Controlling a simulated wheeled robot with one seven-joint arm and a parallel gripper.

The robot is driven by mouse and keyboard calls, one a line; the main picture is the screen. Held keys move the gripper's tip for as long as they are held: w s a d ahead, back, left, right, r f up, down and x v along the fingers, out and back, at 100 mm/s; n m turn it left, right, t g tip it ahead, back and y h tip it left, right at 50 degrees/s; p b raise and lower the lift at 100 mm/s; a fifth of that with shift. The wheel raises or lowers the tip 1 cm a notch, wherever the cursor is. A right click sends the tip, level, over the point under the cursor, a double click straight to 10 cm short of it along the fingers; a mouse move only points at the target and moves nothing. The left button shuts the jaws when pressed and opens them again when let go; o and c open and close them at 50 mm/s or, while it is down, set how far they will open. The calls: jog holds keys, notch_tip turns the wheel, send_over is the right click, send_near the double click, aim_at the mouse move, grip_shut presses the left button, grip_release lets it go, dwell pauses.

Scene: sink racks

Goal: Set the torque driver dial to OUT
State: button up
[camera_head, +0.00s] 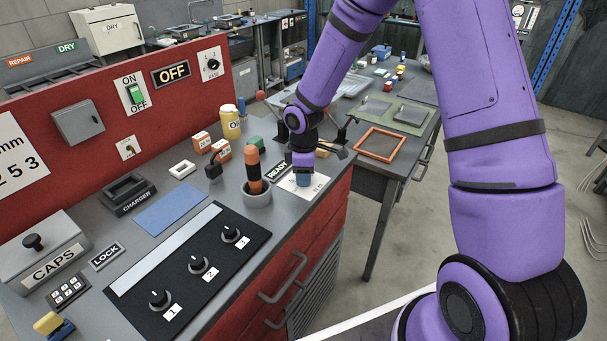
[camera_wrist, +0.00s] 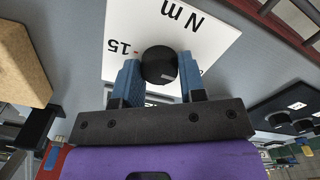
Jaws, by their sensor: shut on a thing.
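In the wrist view, the blue fingers of my gripper (camera_wrist: 160,72) are shut on a round black knob (camera_wrist: 159,62), one finger on each side. The white card (camera_wrist: 115,33) under the knob reads "N m", with "15" left of the knob. No OUT mark shows, and the fingers and gripper body cover part of the card. The head view hides the knob behind my gripper.
An orange-brown handle (camera_head: 254,172) stands in a grey cup (camera_head: 257,194) left of my gripper. A black panel with three numbered knobs (camera_head: 197,264) lies in front. The red back panel (camera_head: 180,125) rises at left. A table with an orange frame (camera_head: 380,144) stands behind.

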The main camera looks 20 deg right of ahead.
jog(key=shift+n, duration=0.3)
jog(key=o, duration=0.9)
notch_tip(320, 180, up, 11)
jog(key=shift+f, duration=0.1)
dwell(0.5)
